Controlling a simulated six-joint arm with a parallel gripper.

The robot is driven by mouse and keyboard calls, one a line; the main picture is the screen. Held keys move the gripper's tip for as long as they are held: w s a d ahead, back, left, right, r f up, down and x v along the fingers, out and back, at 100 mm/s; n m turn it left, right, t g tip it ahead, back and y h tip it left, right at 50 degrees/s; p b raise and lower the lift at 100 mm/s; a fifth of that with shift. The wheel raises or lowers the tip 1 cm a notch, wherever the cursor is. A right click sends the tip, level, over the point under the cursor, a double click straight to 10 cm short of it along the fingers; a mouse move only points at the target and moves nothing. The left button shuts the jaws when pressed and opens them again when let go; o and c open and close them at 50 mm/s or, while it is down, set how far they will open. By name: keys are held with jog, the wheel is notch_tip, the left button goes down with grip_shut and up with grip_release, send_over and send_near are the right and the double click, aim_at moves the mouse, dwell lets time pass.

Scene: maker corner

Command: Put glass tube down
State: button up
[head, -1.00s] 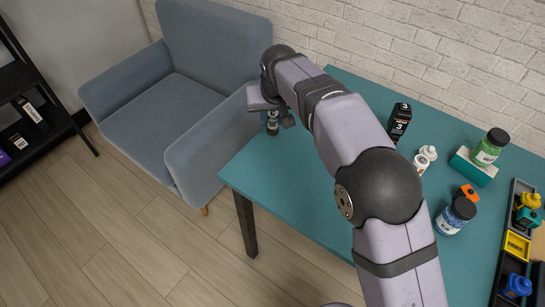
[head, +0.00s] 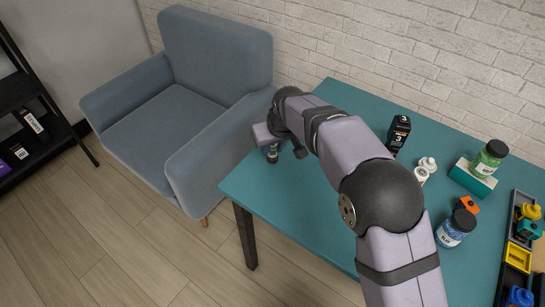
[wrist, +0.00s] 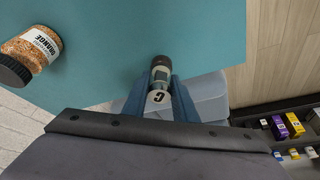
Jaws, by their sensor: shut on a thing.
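My gripper (wrist: 158,104) is shut on a small glass tube (wrist: 161,72) with a dark end and a white label marked "C". The blue fingers sit on both sides of it. In the head view my gripper (head: 284,149) holds the tube (head: 272,155) near the left edge of the teal table (head: 265,195).
A jar labelled "ORANGE" (wrist: 32,52) lies to the left in the wrist view. A black box (head: 398,134), white bottles (head: 424,169), a blue-filled jar (head: 455,228) and a green jar (head: 489,158) stand right of my arm. The armchair (head: 190,100) is left of the table.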

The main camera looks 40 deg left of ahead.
aim_at(273, 156)
jog(key=shift+f, duration=2.2)
jog(key=shift+f, duration=0.1)
jog(key=o, duration=1)
jog(key=shift+o, duration=0.2)
jog(key=shift+d+r, duration=0.1)
jog(key=shift+r, duration=0.4)
jog(key=v, duration=1.1)
jog(key=shift+d+b, duration=0.15)
jog(key=shift+b, duration=0.25)
jog(key=shift+s+d, duration=0.1)
